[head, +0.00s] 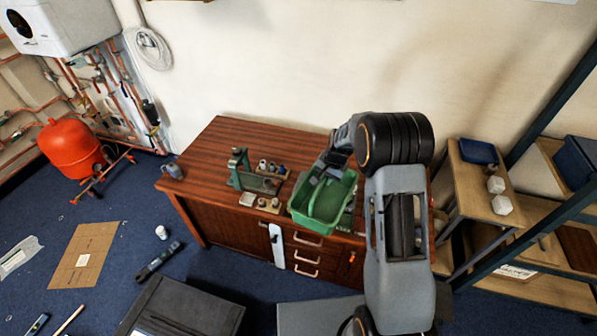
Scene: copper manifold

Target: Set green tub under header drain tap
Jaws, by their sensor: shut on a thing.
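The green tub (318,203) is above the right part of the wooden workbench. My gripper (334,170) is at the tub's far rim and is shut on it. My arm comes in from the right and partly covers the bench behind the tub. I cannot tell whether the tub's base touches the bench. Copper pipework (112,85) runs along the wall at the far left. A low copper header (104,174) with small fittings lies near the floor beside a red vessel. Which fitting is the drain tap is too small to tell.
The red vessel (71,145) stands near the header. Cardboard (86,256), a white pot (161,232) and a dark box (185,308) are on the blue floor. Shelving stands right.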

